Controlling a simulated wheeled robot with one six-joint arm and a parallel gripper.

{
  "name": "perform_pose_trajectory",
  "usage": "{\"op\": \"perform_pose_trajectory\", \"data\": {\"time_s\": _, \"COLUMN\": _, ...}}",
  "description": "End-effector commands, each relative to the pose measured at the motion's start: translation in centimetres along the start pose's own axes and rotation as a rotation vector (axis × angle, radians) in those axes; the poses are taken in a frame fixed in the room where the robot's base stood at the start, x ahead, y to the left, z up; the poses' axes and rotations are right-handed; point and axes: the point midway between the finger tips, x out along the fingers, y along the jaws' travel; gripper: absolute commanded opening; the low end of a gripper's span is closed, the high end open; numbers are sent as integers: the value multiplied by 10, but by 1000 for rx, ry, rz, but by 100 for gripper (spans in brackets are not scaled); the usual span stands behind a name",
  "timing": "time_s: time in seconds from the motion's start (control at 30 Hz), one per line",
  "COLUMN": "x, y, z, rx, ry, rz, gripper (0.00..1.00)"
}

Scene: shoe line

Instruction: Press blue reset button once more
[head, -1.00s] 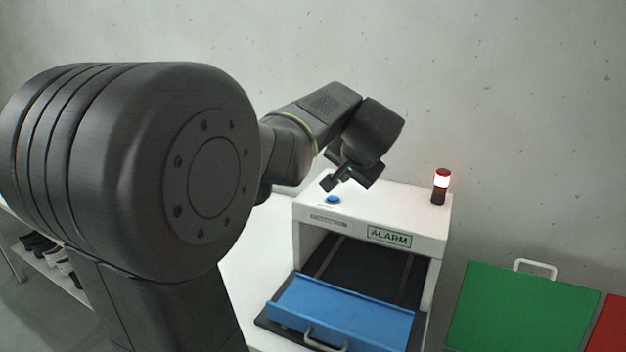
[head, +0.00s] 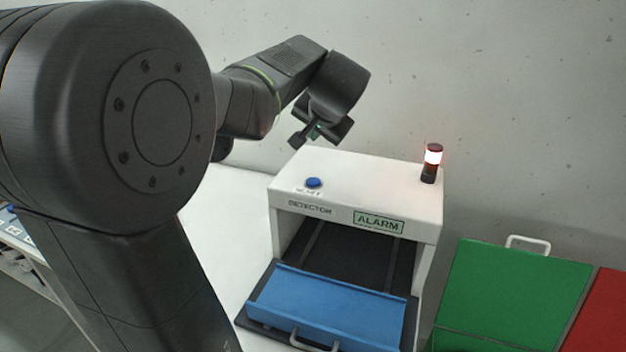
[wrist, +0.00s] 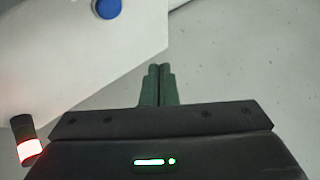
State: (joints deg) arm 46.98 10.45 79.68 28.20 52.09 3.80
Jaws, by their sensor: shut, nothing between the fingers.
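The blue reset button (head: 313,182) sits on the white top of the detector (head: 350,180), near its front left. The lamp (head: 433,160) at the detector's right glows red and white. The front sign (head: 379,222) reads ALARM.
A blue tray (head: 330,305) with a pale handle lies at the detector's open mouth. A green bin (head: 510,290) and a red bin (head: 592,310) stand to the right. The wall is close behind the detector.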

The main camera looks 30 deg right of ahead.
Motion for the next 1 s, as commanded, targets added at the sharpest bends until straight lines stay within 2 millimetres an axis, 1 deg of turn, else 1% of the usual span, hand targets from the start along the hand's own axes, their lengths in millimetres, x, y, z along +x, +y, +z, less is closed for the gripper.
{"op": "perform_pose_trajectory", "data": {"time_s": 0.27, "x": 11, "y": 8, "z": 8, "rx": 0, "ry": -1, "rz": 1, "gripper": 0}}
{"op": "perform_pose_trajectory", "data": {"time_s": 0.73, "x": 55, "y": 40, "z": 40, "rx": 1, "ry": 0, "rz": 1, "gripper": 0}}
{"op": "perform_pose_trajectory", "data": {"time_s": 0.83, "x": 60, "y": 44, "z": 44, "rx": 1, "ry": 0, "rz": 0, "gripper": 0}}
{"op": "perform_pose_trajectory", "data": {"time_s": 1.0, "x": 62, "y": 45, "z": 45, "rx": 0, "ry": 0, "rz": 0, "gripper": 0}}
